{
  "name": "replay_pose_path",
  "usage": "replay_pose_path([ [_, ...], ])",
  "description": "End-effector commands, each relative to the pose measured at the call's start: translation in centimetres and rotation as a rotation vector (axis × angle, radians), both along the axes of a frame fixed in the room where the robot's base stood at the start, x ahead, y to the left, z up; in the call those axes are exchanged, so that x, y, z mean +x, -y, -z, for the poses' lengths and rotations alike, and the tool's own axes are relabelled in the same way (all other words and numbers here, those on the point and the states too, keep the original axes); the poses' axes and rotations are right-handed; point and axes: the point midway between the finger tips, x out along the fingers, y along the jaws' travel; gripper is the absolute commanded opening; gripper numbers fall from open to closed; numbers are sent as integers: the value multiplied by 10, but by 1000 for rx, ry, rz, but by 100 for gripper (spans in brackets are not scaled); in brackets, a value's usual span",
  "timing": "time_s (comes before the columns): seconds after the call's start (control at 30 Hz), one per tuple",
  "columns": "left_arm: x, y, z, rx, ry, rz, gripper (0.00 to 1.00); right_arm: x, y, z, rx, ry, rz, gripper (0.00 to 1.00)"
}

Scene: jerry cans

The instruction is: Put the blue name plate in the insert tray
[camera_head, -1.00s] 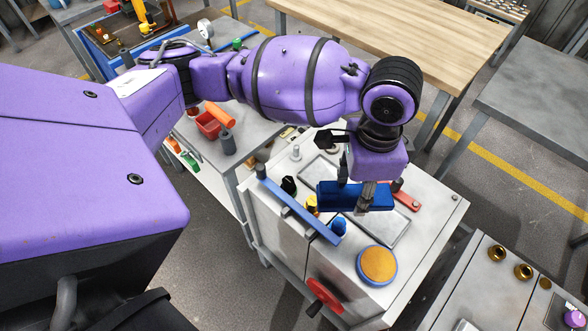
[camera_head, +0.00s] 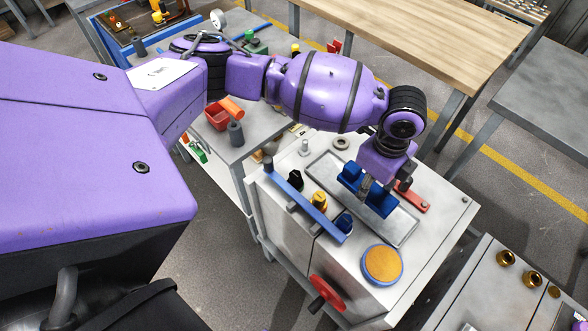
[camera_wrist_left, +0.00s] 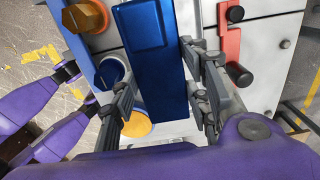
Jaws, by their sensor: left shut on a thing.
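The blue name plate (camera_head: 382,204) is gripped by my left gripper (camera_head: 366,188), whose fingers close across its middle. In the head view the plate lies over the grey insert tray (camera_head: 325,174), its length roughly along the tray's. I cannot tell whether it touches the tray floor. In the left wrist view the plate (camera_wrist_left: 152,60) stands out between the two dark fingers (camera_wrist_left: 165,95) and hides the tray beneath it.
On the cabinet top stand a blue bar (camera_head: 290,195), black, yellow and blue knobs (camera_head: 319,200), a red handle (camera_head: 412,197) and a round orange-topped blue disc (camera_head: 382,264). A red handwheel (camera_head: 326,292) sticks out in front. A red bin (camera_head: 217,116) stands on the side table.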

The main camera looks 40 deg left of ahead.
Motion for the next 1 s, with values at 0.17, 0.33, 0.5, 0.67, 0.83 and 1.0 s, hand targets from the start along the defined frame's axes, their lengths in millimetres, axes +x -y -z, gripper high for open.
replay_pose_path([
  [0.17, 13, -10, 21, -1, -1, -3, 14, 0, 0, 3, 1, 0, 6, 42],
  [0.33, 19, -14, 29, -1, 0, -3, 14, 3, -1, 1, 3, 7, 8, 42],
  [0.5, 22, -16, 52, -1, -3, -2, 14, 4, -1, 2, 3, 8, 7, 42],
  [0.67, 22, -16, 64, -1, 1, -1, 14, 4, -1, 3, 1, 8, 6, 42],
  [0.83, 22, -16, 63, -1, 2, -1, 14, 5, 0, 3, 0, 9, 4, 42],
  [1.0, 23, -16, 66, -1, 2, -2, 47, 4, 0, 4, -1, 6, 3, 42],
])
